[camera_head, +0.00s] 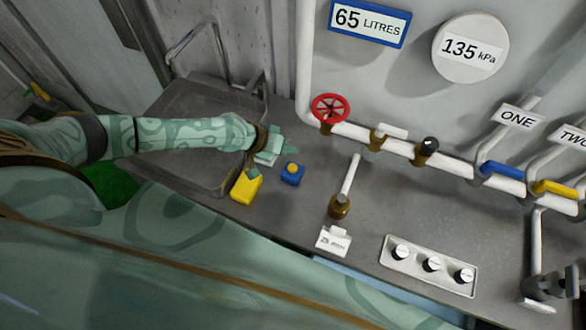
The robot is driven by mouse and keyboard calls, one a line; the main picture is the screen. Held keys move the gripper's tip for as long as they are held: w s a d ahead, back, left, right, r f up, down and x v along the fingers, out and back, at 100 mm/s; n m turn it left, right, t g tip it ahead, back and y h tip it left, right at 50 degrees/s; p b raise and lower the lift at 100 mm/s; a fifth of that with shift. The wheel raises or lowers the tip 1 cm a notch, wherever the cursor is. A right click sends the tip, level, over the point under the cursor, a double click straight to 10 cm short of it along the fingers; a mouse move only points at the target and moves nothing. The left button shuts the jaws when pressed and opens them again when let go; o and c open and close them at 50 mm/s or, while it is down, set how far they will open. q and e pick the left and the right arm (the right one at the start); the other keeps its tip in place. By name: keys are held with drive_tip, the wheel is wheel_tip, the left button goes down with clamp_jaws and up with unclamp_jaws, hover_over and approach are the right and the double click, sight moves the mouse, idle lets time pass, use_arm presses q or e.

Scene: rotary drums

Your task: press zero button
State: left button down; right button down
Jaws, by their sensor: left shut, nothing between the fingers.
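No button in view carries a readable "zero" label. A small blue box with a yellow button (292,172) stands on the grey bench. A yellow box (246,187) stands to its left, with a small blue-green piece at its top. My left gripper (287,148) is shut and empty, just behind the blue box in the picture. I cannot tell its height above the bench, and it appears apart from the button. My right gripper is not in view.
Behind is a white pipe with a red handwheel (330,107). A brass fitting with a white lever (343,200) stands right of the boxes. A panel with three knobs (430,264) lies at front right. A sink (190,120) is at left.

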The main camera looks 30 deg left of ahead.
use_arm(q)
drive_tip(key=b, duration=0.4)
hover_over(289, 169)
wheel_tip(289, 169, down, 6)
drive_tip(key=shift+w+r, duration=0.1)
drive_tip(key=shift+r, duration=0.1)
drive_tip(key=shift+f+b, duration=0.55)
drive_tip(key=shift+b, duration=0.2)
drive_tip(key=shift+f, duration=0.1)
idle(0.8)
drive_tip(key=shift+f+b, duration=0.3)
drive_tip(key=shift+b, duration=0.05)
drive_tip(key=shift+f+b, duration=0.55)
drive_tip(key=shift+f, duration=0.05)
idle(0.5)
idle(0.4)
drive_tip(key=shift+r+p, duration=0.95)
drive_tip(key=shift+r, duration=0.1)
